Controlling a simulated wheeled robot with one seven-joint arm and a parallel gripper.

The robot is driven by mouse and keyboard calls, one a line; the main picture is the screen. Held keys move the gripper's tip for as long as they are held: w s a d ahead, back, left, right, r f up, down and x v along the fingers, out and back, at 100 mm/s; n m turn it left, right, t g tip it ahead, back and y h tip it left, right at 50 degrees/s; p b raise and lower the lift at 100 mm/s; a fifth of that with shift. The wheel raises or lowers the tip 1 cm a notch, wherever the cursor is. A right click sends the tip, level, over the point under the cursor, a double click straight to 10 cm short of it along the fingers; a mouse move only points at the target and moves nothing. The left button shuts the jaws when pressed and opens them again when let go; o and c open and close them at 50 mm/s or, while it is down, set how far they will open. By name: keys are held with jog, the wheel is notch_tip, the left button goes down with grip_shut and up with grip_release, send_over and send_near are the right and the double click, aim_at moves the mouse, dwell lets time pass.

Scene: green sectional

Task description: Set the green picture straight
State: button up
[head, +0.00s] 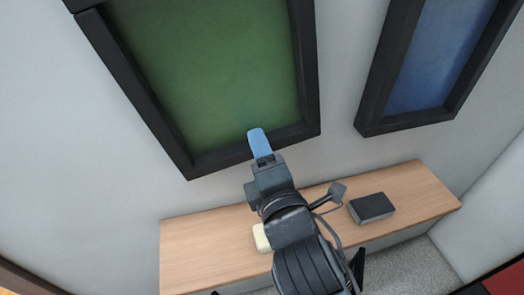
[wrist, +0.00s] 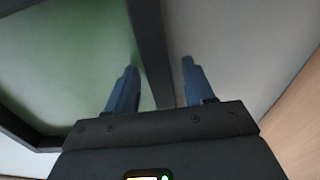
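The green picture (head: 215,65) hangs on the pale wall in a thick black frame, at the upper left of the head view. Its bottom edge slopes up to the right, more steeply than that of the blue picture beside it, so it looks tilted. My gripper (head: 258,142) is at the bottom bar of its frame, with one blue finger showing over the bar. In the wrist view my gripper (wrist: 160,75) is open, with the frame bar (wrist: 153,45) between its fingers. One finger is over the green panel (wrist: 65,60), the other over the wall. Contact cannot be told.
A blue picture (head: 435,60) in a black frame hangs to the right. A wooden shelf (head: 205,245) lies below, bearing a dark box (head: 371,207) and a small cream block (head: 261,238). Bare wall separates the pictures.

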aim_at(230, 162)
grip_shut()
jog(key=shift+a+f, duration=0.1)
dwell(0.4)
jog(key=a+b, duration=0.1)
jog(key=s+a+m+b, duration=0.1)
jog(key=a+b, duration=0.1)
jog(key=a+f+m+b, duration=0.1)
jog(key=shift+s+a, duration=0.2)
jog(key=shift+a, duration=0.1)
jog(key=shift+s+a+b, duration=0.15)
jog(key=shift+a+b, duration=0.2)
jog(key=shift+r, duration=0.1)
jog(key=shift+o, duration=0.2)
grip_release()
